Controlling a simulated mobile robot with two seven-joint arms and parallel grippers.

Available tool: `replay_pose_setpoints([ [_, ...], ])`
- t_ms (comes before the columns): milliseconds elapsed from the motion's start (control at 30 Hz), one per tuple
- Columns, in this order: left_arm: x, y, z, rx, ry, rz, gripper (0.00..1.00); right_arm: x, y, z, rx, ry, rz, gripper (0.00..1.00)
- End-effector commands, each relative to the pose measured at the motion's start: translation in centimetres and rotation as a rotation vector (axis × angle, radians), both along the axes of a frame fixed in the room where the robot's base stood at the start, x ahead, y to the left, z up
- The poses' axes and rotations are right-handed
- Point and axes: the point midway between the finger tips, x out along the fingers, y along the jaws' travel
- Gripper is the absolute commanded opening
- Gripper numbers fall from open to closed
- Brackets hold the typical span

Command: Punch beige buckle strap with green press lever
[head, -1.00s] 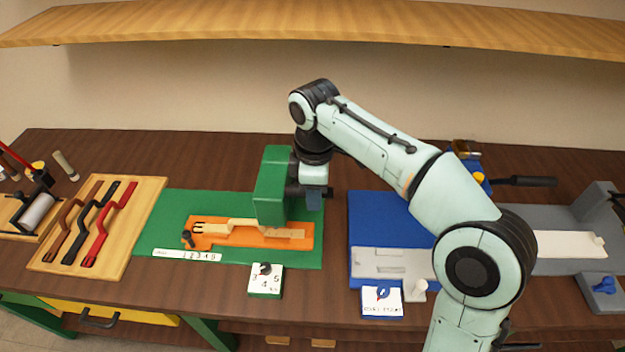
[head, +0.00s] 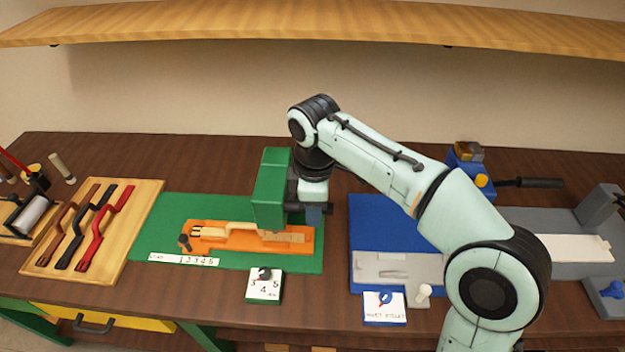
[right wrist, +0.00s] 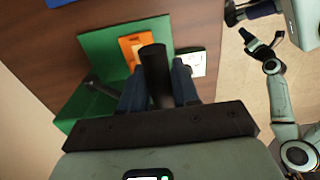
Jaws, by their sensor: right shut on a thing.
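The beige buckle strap (head: 228,235) lies flat in the orange holder (head: 207,243) on the green base. Its left end has a dark fork-like buckle end, and its right part runs under the green press (head: 269,190). My right gripper (head: 316,213) is at the right side of the press head. In the right wrist view its blue fingers (right wrist: 158,88) are shut around a dark round bar, the press lever (right wrist: 155,65). The press hides part of the strap. An arm of mine with a dark gripper (right wrist: 262,45) shows small at the right wrist view's edge; its jaws are unclear.
A dial box (head: 264,284) and a numbered strip (head: 184,260) lie in front of the press. A wooden board (head: 118,235) with several coloured straps is at left. A blue rivet station (head: 385,225) stands at right. A wooden shelf (head: 300,20) hangs above.

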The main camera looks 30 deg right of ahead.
Motion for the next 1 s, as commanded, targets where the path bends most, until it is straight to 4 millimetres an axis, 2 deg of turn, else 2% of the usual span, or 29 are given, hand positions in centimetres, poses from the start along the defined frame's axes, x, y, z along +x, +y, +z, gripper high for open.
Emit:
replay_pose_setpoints([
  [200, -0.8, 0.0, -1.5, 0.000, 0.009, 0.000, 0.51, -0.8, 0.6, -1.6, 0.002, 0.005, 0.003, 0.13],
  [433, -0.9, 0.0, -1.9, 0.000, 0.010, 0.000, 0.51, -1.1, 0.8, -1.9, 0.002, 0.005, 0.003, 0.13],
  [700, -1.5, 0.0, -3.3, 0.000, 0.017, 0.000, 0.51, -1.8, 1.2, -3.5, 0.002, 0.006, 0.002, 0.13],
  [1000, -1.7, 0.0, -4.0, 0.000, 0.019, 0.000, 0.51, -2.1, 1.4, -4.3, 0.002, 0.007, 0.003, 0.13],
])
